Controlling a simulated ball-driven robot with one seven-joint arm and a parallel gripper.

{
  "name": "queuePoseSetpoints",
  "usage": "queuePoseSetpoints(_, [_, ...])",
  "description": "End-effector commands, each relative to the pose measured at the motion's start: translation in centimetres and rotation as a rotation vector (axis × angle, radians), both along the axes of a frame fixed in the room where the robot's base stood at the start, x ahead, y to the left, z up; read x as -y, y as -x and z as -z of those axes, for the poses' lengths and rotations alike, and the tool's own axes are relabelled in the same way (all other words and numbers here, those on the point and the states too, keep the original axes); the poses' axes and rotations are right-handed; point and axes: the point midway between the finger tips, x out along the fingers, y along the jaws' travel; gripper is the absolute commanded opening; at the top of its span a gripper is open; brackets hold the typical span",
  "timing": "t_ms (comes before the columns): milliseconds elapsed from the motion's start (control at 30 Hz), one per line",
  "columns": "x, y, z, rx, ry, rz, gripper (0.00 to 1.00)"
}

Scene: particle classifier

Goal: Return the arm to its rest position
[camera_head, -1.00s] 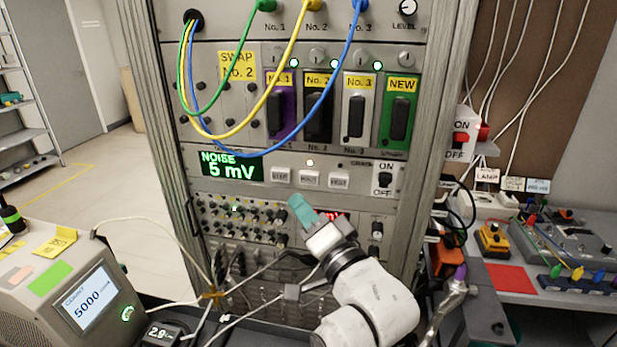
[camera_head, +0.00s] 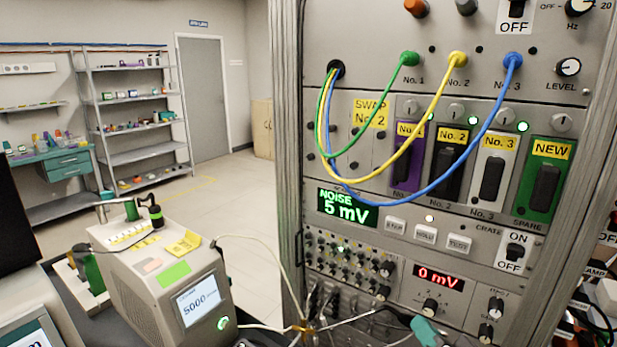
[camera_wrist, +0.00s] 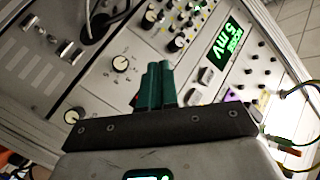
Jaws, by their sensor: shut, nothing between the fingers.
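My gripper (camera_head: 428,331) shows only as teal fingertips at the bottom edge of the head view, in front of the lower part of the rack (camera_head: 292,130). In the wrist view my gripper (camera_wrist: 155,86) has its teal fingers together, with nothing between them. The fingers point toward the rack's knobs and the green "5 mV" noise display (camera_wrist: 228,42), apart from them as far as I can tell. Most of my arm is out of the head view.
A grey instrument reading 5000 (camera_head: 198,301) stands at the left. Thin cables cross below the rack. Open floor (camera_head: 235,215) lies behind.

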Motion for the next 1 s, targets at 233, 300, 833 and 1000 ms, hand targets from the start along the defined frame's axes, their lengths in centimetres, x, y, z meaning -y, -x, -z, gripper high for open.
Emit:
queuePoseSetpoints(233, [3.2,11.5,12.9,-0.529,0.425,-0.132,0.00])
queuePoseSetpoints(300, [4.0,15.5,15.4,-0.670,0.520,-0.205,0.00])
queuePoseSetpoints(833, [6.3,32.4,24.3,-1.232,0.560,-0.411,0.00])
queuePoseSetpoints(1000, [6.3,32.4,24.3,-1.231,0.560,-0.410,0.00])
